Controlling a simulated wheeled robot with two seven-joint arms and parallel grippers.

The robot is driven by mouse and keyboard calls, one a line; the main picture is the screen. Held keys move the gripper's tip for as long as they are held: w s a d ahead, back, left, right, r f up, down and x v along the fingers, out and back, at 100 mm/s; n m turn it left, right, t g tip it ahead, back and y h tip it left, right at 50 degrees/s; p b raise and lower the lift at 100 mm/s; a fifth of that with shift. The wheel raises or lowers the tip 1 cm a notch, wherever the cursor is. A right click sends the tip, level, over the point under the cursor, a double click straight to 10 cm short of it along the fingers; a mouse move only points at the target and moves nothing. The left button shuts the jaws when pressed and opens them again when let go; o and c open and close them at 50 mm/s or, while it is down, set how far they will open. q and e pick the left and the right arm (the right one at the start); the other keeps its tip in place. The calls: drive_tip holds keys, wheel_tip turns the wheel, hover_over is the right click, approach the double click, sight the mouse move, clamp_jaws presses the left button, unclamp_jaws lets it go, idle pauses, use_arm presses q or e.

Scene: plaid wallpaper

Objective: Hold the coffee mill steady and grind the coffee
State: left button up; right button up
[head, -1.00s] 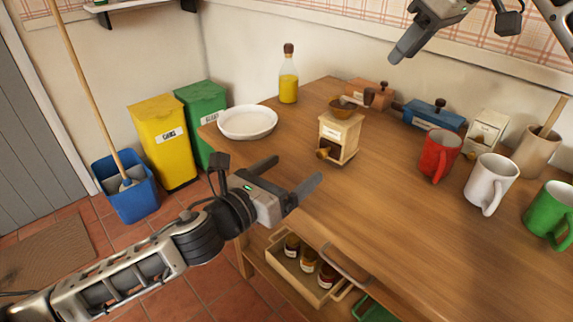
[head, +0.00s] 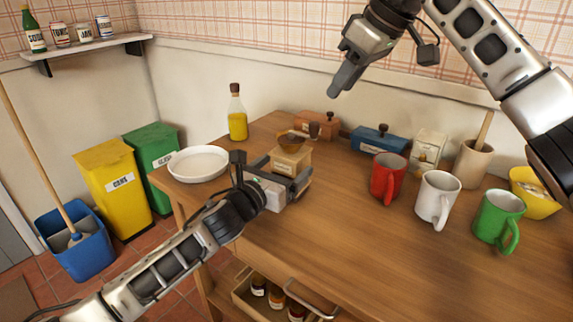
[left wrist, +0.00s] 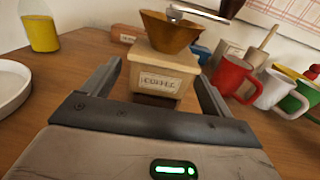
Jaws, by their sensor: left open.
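The coffee mill (head: 291,160) is a pale wooden box with a brown bowl and a crank with a dark knob (head: 313,130) on top. It stands upright on the table. In the left wrist view the mill (left wrist: 160,79) shows its "COFFEE" label and sits between my spread fingers, with a gap visible on each side. My left gripper (head: 284,173) is open at the mill's near side and hides its lower front. It also shows in the left wrist view (left wrist: 159,75). My right gripper (head: 344,82) hangs above the table, up and right of the mill, apart from it; its finger gap is unclear.
A white plate (head: 198,164) and an oil bottle (head: 237,120) stand left of the mill. Red (head: 388,178), white (head: 437,199) and green (head: 498,218) mugs stand right. Orange and blue boxes (head: 378,139) line the back. The table's front middle is clear.

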use_arm(q)
drive_tip(key=shift+x, duration=0.9)
drive_tip(key=c, duration=1.4)
